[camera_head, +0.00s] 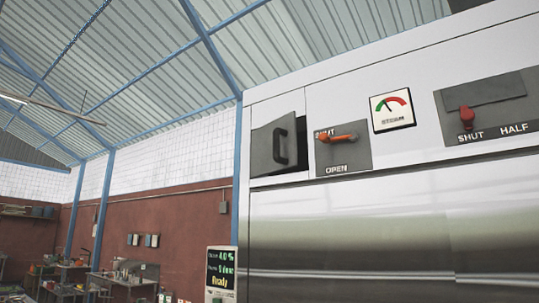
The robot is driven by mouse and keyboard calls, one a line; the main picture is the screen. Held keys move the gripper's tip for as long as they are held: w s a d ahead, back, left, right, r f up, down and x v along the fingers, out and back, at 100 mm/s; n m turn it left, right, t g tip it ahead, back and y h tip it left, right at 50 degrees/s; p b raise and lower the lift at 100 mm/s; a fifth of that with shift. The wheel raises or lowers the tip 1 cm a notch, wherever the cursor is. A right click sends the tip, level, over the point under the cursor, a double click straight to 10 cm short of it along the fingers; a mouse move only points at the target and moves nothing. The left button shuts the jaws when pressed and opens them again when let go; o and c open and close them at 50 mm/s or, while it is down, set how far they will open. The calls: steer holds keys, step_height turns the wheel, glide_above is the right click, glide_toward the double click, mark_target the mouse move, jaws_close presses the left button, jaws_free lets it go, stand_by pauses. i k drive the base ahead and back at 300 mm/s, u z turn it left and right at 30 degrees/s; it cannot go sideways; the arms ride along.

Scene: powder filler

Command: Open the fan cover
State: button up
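A dark grey panel (263,152) with a black C-shaped handle (282,141) sits at the upper left of the large machine's front. It looks like the fan cover, but no label on it can be read. Its top edge slants against the white frame around it; I cannot tell whether it stands ajar. No fan shows. Just right of it, a grey plate (356,160) marked SHUT above and OPEN below carries an orange lever (338,138), which lies roughly level near the SHUT mark. My gripper is not in view.
A steam gauge (392,110) and a red lever (466,117) on a plate marked SHUT and HALF are farther right. Below is a shiny metal front (380,235). Cluttered benches (130,280) are far behind.

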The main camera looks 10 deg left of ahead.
mark_target(274, 146)
steer(key=z, duration=0.9)
steer(key=i, duration=0.55)
steer(key=u, duration=0.45)
